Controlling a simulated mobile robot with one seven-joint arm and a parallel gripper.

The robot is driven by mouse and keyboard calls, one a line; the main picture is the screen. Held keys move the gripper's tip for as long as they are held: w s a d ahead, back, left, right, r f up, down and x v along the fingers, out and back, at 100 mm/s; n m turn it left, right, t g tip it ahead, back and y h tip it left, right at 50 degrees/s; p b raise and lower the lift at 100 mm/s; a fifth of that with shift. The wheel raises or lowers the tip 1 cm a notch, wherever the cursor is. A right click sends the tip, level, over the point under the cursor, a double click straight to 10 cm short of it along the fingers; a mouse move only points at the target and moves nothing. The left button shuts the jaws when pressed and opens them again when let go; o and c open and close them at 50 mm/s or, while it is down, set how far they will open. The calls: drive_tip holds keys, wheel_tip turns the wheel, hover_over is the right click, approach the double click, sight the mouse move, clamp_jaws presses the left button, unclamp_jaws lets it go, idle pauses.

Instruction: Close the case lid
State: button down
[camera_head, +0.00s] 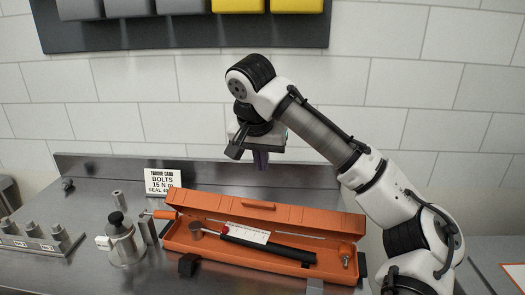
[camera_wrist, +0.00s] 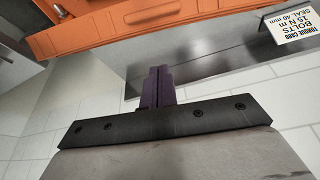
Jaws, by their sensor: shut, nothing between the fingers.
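The orange case stands open on the metal bench; its base (camera_head: 290,272) faces the front. Its lid (camera_head: 315,220) stands raised along the back edge. A tool with a black handle (camera_head: 268,247) and a white label strip lies in the case. My gripper (camera_head: 261,160) has purple fingers, shut and empty, above and behind the lid, apart from it. In the wrist view the shut fingers (camera_wrist: 157,86) point toward the orange case (camera_wrist: 150,17), which crosses the top of the picture.
A torque card (camera_head: 162,180) stands behind the case at left; it also shows in the wrist view (camera_wrist: 292,24). A tiled wall rises behind the bench.

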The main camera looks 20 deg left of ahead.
sight(261, 215)
drive_tip(key=p+x, duration=0.1)
drive_tip(key=x, duration=0.4)
drive_tip(key=shift+s, duration=0.1)
drive_tip(key=shift+s+d+f+p, duration=0.15)
drive_tip(key=shift+s+f+p, duration=0.45)
drive_tip(key=shift+s, duration=0.35)
drive_tip(key=shift+s+f, duration=0.55)
drive_tip(key=shift+f+b, duration=0.15)
drive_tip(key=shift+b, duration=0.15)
